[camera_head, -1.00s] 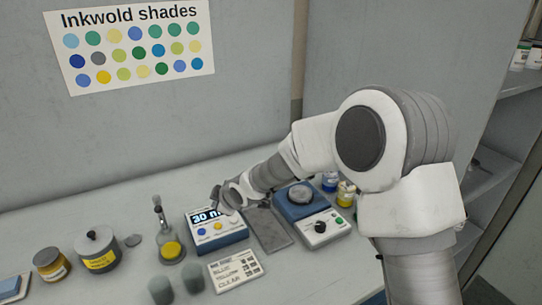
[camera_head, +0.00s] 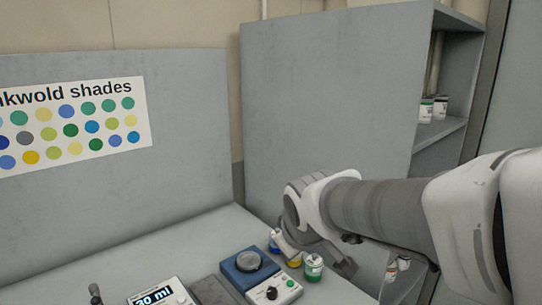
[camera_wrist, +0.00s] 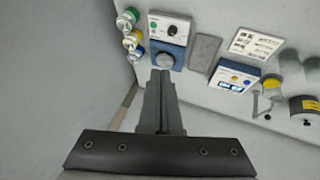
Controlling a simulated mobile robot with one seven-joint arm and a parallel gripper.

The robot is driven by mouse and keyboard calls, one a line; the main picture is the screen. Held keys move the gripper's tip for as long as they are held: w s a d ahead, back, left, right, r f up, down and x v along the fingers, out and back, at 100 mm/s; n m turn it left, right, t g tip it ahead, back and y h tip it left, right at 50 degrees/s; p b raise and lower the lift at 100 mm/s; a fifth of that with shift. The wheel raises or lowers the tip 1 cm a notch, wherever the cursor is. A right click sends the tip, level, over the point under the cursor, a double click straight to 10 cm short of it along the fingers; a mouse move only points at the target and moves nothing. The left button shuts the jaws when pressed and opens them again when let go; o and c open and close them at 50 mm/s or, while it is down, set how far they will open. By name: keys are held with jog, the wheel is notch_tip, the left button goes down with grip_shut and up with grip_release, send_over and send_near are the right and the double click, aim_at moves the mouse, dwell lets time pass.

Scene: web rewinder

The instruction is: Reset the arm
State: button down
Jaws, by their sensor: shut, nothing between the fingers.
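My gripper (camera_head: 345,266) is at the end of my arm, which reaches in from the right of the head view, above the right end of the bench. It is empty.
Small jars with blue (camera_head: 275,243), yellow (camera_head: 294,260) and green (camera_head: 313,267) labels stand close to my gripper. A "30 ml" display unit (camera_head: 155,296) is at lower left. A grey partition (camera_head: 330,110) and shelves with jars (camera_head: 440,135) stand behind and right.

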jog(key=s+d+r+m+p, duration=0.1)
jog(key=s+d+m, duration=0.3)
jog(key=s, duration=0.4)
jog(key=s+d+r+m+g, duration=0.1)
jog(key=s+d+m, duration=0.2)
jog(key=s, duration=0.6)
jog(key=d, duration=0.2)
jog(key=shift+d+r+m+h+p, duration=0.2)
jog(key=shift+d+m+h+p, duration=0.1)
jog(key=shift+d+m+p, duration=0.1)
jog(key=shift+a, duration=0.1)
